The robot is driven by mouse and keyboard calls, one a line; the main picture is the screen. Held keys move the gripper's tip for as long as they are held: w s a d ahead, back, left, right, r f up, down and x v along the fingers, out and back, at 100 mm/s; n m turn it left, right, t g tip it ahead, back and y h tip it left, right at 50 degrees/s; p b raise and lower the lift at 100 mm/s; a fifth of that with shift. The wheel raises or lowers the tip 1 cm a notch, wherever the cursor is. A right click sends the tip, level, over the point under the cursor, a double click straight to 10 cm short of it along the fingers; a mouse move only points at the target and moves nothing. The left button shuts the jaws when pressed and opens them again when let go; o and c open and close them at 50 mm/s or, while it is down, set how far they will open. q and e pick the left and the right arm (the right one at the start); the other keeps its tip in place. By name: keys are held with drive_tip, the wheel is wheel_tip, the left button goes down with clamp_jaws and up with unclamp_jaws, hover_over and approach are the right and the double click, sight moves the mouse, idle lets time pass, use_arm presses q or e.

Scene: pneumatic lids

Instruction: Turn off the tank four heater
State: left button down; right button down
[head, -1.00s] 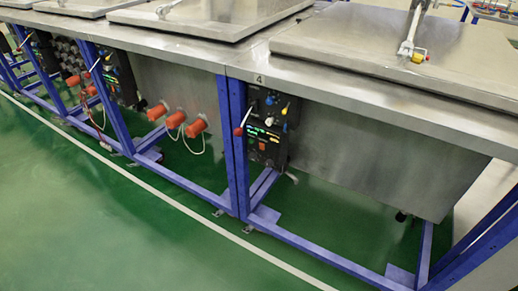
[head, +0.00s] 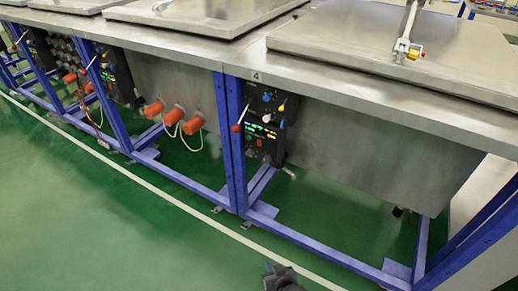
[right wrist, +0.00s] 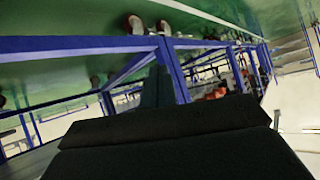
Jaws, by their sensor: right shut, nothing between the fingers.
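The tank marked 4 (head: 345,150) is a steel tank in a blue frame, right of centre in the head view. Its black control panel (head: 258,150) hangs under the table edge beside a blue post. It carries blue, yellow and white knobs, green lit displays and a red-tipped lever (head: 236,128). Which control is the heater's is too small to tell. My right gripper (head: 281,272) shows at the bottom edge, low in front of the frame. It is shut and empty, well apart from the panel. My left gripper is not in view.
A blue lower rail (head: 320,255) runs along the front of the frame. Orange heads with pale cables (head: 178,115) stick out at the tank to the left. A steel lid (head: 400,50) lies on top. The green floor (head: 90,220) in front is clear.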

drive_tip(key=w+a+r+n+t, duration=0.1)
drive_tip(key=w+r+n+t, duration=0.1)
drive_tip(key=w+r, duration=0.55)
drive_tip(key=w+a+r+n+t, duration=0.15)
drive_tip(key=w+r, duration=0.35)
drive_tip(key=r, duration=0.5)
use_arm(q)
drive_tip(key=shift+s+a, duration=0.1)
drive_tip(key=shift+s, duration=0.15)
use_arm(e)
wheel_tip(320, 180, up, 15)
drive_tip(key=a+n+t, duration=0.1)
drive_tip(key=n+t, duration=0.4)
drive_tip(key=n, duration=1)
drive_tip(key=shift+w+n+y, duration=0.3)
drive_tip(key=shift+w+n, duration=0.05)
drive_tip(key=shift+w, duration=0.1)
approach(259, 143)
drive_tip(key=w+a, duration=0.3)
drive_tip(key=a, duration=0.2)
drive_tip(key=shift+w+d+r, duration=0.3)
drive_tip(key=shift+w+d, duration=0.3)
drive_tip(key=shift+w, duration=0.2)
drive_tip(key=shift+w+d+r, duration=0.25)
drive_tip(key=shift+w+d, duration=0.35)
drive_tip(key=shift+w, duration=0.15)
